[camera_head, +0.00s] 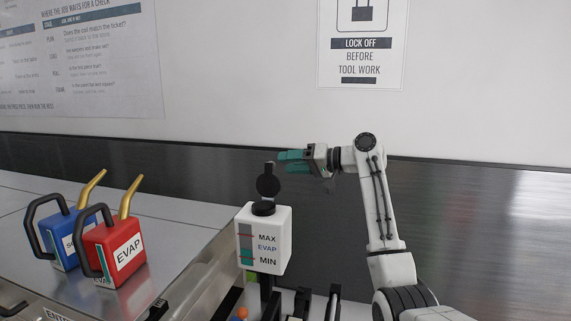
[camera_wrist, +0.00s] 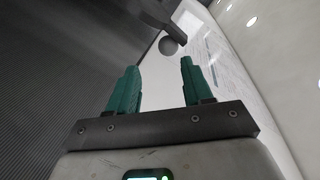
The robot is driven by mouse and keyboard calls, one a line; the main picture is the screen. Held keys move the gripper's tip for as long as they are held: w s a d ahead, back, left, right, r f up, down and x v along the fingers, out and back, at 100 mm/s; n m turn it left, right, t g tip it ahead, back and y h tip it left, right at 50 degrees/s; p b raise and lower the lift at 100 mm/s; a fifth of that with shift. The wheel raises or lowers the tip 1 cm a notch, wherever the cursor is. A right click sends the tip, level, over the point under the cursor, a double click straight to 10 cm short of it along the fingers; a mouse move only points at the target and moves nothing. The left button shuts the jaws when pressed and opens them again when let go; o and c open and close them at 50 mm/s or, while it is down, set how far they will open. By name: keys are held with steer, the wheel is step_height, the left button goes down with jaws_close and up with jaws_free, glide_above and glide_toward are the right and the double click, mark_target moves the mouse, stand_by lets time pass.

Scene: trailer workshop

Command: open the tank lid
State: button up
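The white tank (camera_head: 264,242) with MAX, EVAP and MIN marks stands at the centre of the head view. Its round black lid (camera_head: 268,184) stands up above the black neck (camera_head: 263,208), swung open on edge. My gripper (camera_head: 281,162) is level with the lid's top edge, just to its right, with teal fingers pointing left. The wrist view shows the two fingers (camera_wrist: 158,68) spread apart with nothing between them. A dark round shape (camera_wrist: 168,46) beyond the fingertips may be the lid. I cannot tell whether a finger touches the lid.
A red EVAP can (camera_head: 116,251) and a blue can (camera_head: 64,240) with brass spouts stand on the metal bench (camera_head: 170,218) at left. A dark panel (camera_head: 470,215) and white wall are behind. Dark parts and an orange knob (camera_head: 241,313) lie below the tank.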

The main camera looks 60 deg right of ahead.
steer(key=v, duration=0.7)
steer(key=shift+w+d+r, duration=0.15)
steer(key=shift+d+r, duration=0.2)
stand_by(0.5)
steer(key=b+v, duration=0.3)
steer(key=v, duration=0.7)
steer(key=shift+s, duration=0.35)
steer(key=shift+d, duration=0.1)
